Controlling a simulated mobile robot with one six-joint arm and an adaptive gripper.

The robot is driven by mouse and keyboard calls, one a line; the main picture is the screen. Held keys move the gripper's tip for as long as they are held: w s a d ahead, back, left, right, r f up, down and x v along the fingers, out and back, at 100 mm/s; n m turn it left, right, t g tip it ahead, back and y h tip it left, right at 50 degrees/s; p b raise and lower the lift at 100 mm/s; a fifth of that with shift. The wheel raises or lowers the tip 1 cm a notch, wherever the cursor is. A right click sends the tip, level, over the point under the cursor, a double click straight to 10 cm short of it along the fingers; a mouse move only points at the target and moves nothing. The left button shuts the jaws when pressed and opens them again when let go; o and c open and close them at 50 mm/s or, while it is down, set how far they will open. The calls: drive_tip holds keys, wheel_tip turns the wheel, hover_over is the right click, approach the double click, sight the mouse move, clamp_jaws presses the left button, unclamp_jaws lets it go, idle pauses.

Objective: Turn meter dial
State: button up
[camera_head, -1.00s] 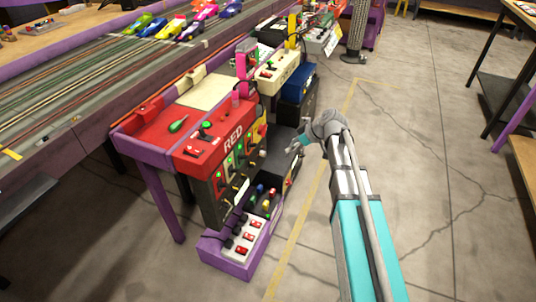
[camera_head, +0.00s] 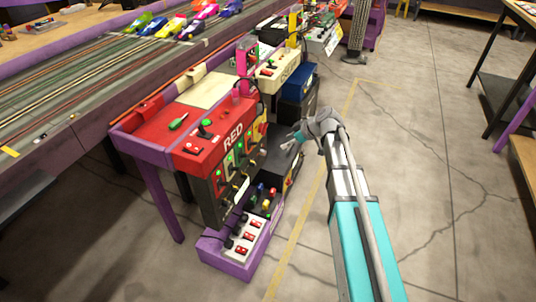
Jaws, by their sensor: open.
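The red control station (camera_head: 203,148) stands at the side of the slot track, with "RED" on its front edge. Below that, its dark front panel (camera_head: 222,192) carries several green lights and small controls. I cannot tell which of them is the meter dial; the details are too small. My gripper (camera_head: 291,140) is at the end of my arm, to the right of the red station and pointing left toward it. It is open and appears empty, apart from the panel. Part of the station's right side is near the gripper, with a dark box behind it.
A purple tray (camera_head: 215,257) with a white power strip (camera_head: 246,236) sits low below the panel. A dark box (camera_head: 277,165) is just below my gripper. The slot track (camera_head: 75,90) with several toy cars runs behind. The concrete floor (camera_head: 430,170) on the right is free.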

sight(263, 152)
drive_tip(key=b+x, duration=0.8)
drive_tip(key=x, duration=0.4)
drive_tip(key=shift+w, duration=0.1)
